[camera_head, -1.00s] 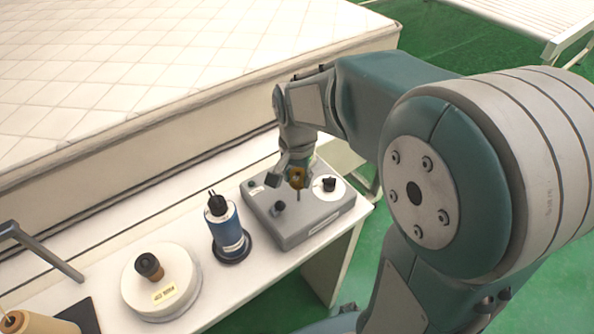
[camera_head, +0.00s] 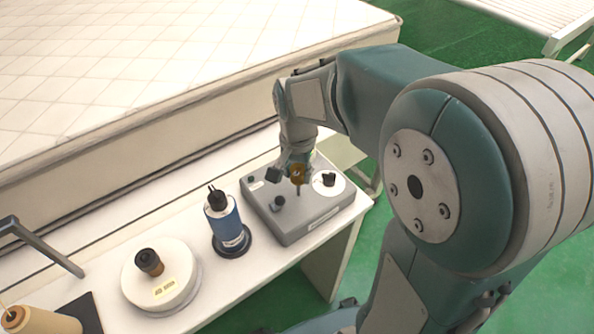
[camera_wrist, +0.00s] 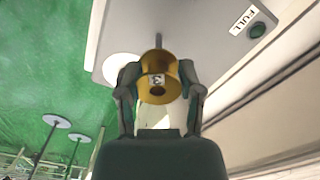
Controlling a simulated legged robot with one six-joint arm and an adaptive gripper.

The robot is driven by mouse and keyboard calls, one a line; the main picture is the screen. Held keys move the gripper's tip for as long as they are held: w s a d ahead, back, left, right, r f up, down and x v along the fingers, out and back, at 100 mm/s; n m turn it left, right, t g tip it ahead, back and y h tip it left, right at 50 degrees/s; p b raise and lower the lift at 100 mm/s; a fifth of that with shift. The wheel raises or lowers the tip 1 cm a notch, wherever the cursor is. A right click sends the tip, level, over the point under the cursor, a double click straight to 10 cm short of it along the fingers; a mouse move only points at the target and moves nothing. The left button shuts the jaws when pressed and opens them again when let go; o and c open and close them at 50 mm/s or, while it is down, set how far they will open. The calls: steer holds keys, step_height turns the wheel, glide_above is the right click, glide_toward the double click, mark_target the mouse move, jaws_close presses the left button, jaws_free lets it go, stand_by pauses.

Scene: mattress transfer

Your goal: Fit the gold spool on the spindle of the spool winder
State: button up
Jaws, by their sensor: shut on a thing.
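The gold spool (camera_head: 297,173) is in my gripper (camera_head: 293,174), over the grey spool winder (camera_head: 318,222). The winder's thin spindle (camera_head: 298,190) shows just below the spool in the head view. In the wrist view the spindle (camera_wrist: 158,41) shows past the spool's far edge. I cannot tell whether its tip is inside the bore.
The winder has dark knobs (camera_head: 277,202) and a white disc (camera_head: 328,184). A quilted mattress (camera_head: 130,70) lies behind. Green floor is open at the right.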

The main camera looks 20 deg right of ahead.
mark_target(298, 195)
steer(key=shift+f, duration=3)
stand_by(0.3)
steer(key=o, duration=1.1)
step_height(298, 195, up, 12)
steer(key=shift+f, duration=0.1)
